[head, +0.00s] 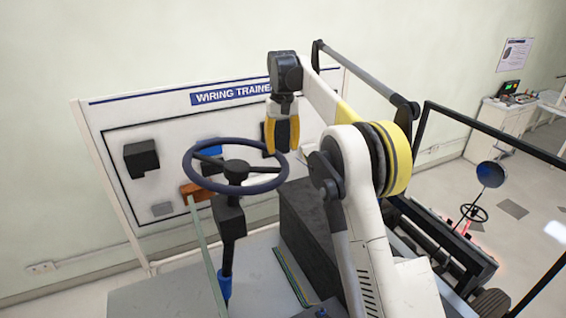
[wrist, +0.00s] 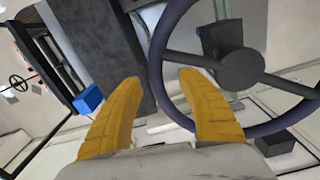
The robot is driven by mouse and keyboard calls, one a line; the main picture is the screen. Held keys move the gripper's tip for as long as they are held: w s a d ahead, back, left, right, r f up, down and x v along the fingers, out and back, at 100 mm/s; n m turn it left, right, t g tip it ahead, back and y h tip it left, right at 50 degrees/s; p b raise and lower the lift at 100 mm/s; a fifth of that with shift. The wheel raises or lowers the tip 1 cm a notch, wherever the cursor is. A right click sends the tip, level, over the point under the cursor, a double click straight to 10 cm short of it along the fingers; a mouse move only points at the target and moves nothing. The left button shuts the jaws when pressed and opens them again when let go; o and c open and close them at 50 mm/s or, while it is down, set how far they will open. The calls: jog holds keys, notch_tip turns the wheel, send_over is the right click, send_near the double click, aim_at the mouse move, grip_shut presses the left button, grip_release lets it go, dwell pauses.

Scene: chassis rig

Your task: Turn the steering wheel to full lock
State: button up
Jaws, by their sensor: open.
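The steering wheel (head: 236,170) is a dark ring with spokes and a central hub on an upright column. It also fills the upper right of the wrist view (wrist: 241,68). My gripper (head: 281,150) has yellow fingers pointing down at the right side of the rim in the head view. In the wrist view the gripper (wrist: 160,76) is open, its fingertips spread apart. The near part of the rim shows between and beyond the fingertips, and the right finger covers some of it. I cannot tell whether the rim sits between the fingers in depth or whether they touch it.
A wiring trainer board (head: 235,97) stands behind the wheel. A dark block (head: 312,235) stands to the right of the column. A blue box (wrist: 89,99) shows left in the wrist view. Dark frame bars (head: 480,128) and a workbench (head: 498,115) are farther right.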

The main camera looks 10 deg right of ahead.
aim_at(283, 163)
notch_tip(283, 163, down, 7)
jog(key=shift+d+f+p, duration=0.1)
jog(key=shift+p, duration=0.3)
jog(key=shift+c, duration=0.2)
grip_shut()
